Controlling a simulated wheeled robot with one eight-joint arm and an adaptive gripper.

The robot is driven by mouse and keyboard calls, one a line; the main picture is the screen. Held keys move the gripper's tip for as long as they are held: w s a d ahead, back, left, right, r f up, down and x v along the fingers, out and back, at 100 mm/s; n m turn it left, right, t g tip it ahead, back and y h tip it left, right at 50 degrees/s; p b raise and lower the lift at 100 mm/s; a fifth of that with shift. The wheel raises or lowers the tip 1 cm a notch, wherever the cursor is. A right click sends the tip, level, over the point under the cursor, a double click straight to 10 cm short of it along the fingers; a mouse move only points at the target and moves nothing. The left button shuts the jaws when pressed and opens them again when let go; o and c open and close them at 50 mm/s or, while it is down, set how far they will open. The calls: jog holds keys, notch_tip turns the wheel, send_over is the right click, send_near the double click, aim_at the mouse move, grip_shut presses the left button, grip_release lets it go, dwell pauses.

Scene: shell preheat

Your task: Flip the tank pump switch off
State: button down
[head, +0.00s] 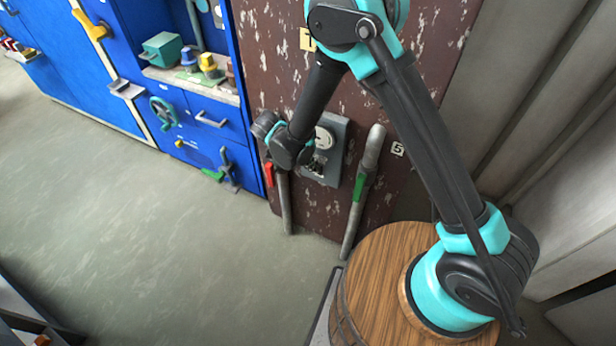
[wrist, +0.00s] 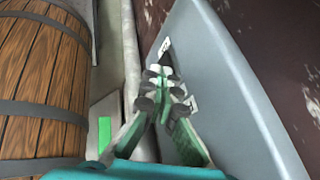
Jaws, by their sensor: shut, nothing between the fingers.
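A grey switch panel (head: 333,166) with a round white gauge (head: 324,137) is mounted on the rusty brown wall. My gripper (head: 316,167) is at the lower front of the panel and hides part of it. In the wrist view my gripper (wrist: 163,88) has its fingers together and empty, pointing along the face of the grey panel (wrist: 235,90). A small dark part with a white label (wrist: 166,46) shows just beyond the fingertips. I cannot tell whether it is the pump switch, what position it is in, or whether the fingers touch it.
Pipes with a red handle (head: 268,174) and a green handle (head: 359,188) flank the panel. A wooden barrel (wrist: 38,90) shows at the left of the wrist view. A blue cabinet (head: 222,133) stands left of the wall. The floor in front is clear.

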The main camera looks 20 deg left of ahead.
jog(key=shift+r, duration=0.8)
jog(key=shift+a+r, duration=0.1)
jog(key=v, duration=1.1)
jog(key=shift+s+r, duration=0.2)
jog(key=shift+r, duration=0.15)
jog(key=shift+a, duration=0.15)
